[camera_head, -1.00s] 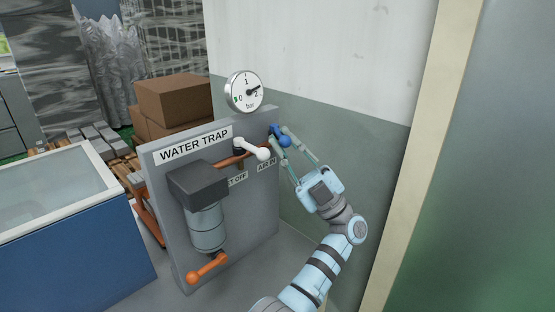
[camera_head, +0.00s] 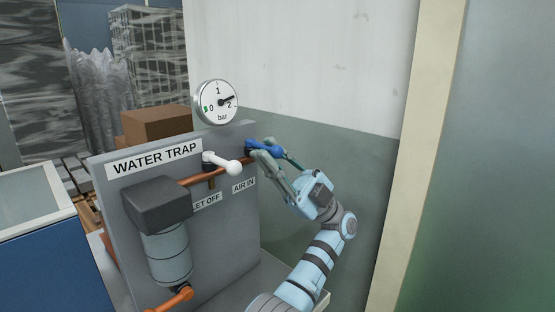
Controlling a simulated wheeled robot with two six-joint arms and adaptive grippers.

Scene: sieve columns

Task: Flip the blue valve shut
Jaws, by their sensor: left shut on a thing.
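The blue valve (camera_head: 266,147) is at the upper right of the grey water trap panel (camera_head: 228,231), by the right end of the copper pipe and above the "AIR IN" label (camera_head: 243,185). Its blue handle sticks out to the right. My left gripper (camera_head: 268,155) is shut on the blue handle, one finger on its near side. The finger partly hides the handle. My right gripper is not in view.
A white-handled valve (camera_head: 222,164) stands just left of the blue one. The pressure gauge (camera_head: 217,102) reads near 2. A wall is behind.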

